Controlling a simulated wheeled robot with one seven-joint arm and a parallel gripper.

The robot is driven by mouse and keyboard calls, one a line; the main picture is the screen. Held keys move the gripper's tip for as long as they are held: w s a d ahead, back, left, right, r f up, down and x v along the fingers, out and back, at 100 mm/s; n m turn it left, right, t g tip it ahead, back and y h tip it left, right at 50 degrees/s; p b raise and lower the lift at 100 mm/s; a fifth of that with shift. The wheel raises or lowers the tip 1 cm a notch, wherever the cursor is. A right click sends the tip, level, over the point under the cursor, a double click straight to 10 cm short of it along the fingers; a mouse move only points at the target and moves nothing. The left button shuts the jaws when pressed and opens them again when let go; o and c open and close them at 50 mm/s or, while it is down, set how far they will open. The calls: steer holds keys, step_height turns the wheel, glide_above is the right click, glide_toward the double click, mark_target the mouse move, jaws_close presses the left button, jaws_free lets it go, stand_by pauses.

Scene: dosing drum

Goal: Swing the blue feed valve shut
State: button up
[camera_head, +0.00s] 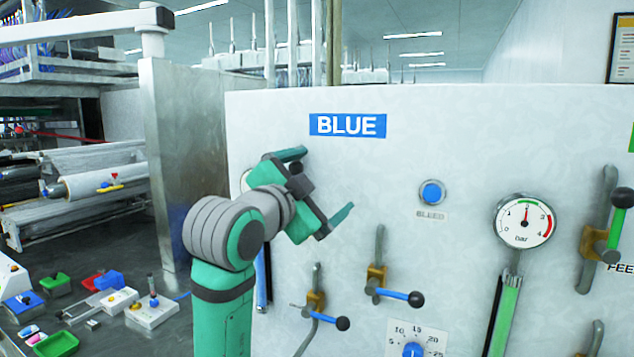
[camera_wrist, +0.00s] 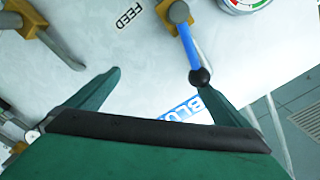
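The blue feed valve shows in the wrist view as a brass-coloured body (camera_wrist: 172,12) with a blue lever (camera_wrist: 188,45) ending in a black ball (camera_wrist: 199,77). A FEED label (camera_wrist: 130,15) is beside it. In the head view my arm and gripper hide most or all of this valve. My gripper (camera_head: 328,178) is in front of the panel, below the BLUE sign (camera_head: 347,125). In the wrist view its two fingers (camera_wrist: 160,82) are spread wide with nothing held. The ball appears close to the right fingertip; I cannot tell whether they touch.
The white panel (camera_head: 450,140) carries two other blue levers with black balls (camera_head: 416,299) (camera_head: 342,323), a blue bleed button (camera_head: 432,193), a bar gauge (camera_head: 525,222) and a green-handled valve (camera_head: 616,225) at right. A metal partition (camera_head: 185,160) stands left of my arm.

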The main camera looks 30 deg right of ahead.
steer(key=shift+w+d+f, duration=0.1)
steer(key=shift+w+f, duration=0.1)
steer(key=shift+f, duration=0.85)
steer(key=shift+f+n+y, duration=0.3)
steer(key=shift+f, duration=0.35)
steer(key=shift+s+d, duration=0.25)
steer(key=shift+s, duration=0.3)
steer(key=shift+s+d+f, duration=0.15)
steer(key=shift+s+f, duration=0.05)
steer(key=shift+f, duration=0.3)
steer(key=shift+s+d+f, duration=0.15)
steer(key=shift+f, duration=1.65)
steer(key=shift+s+d+f, duration=0.1)
steer(key=shift+s+f, duration=0.05)
steer(key=shift+f, duration=0.3)
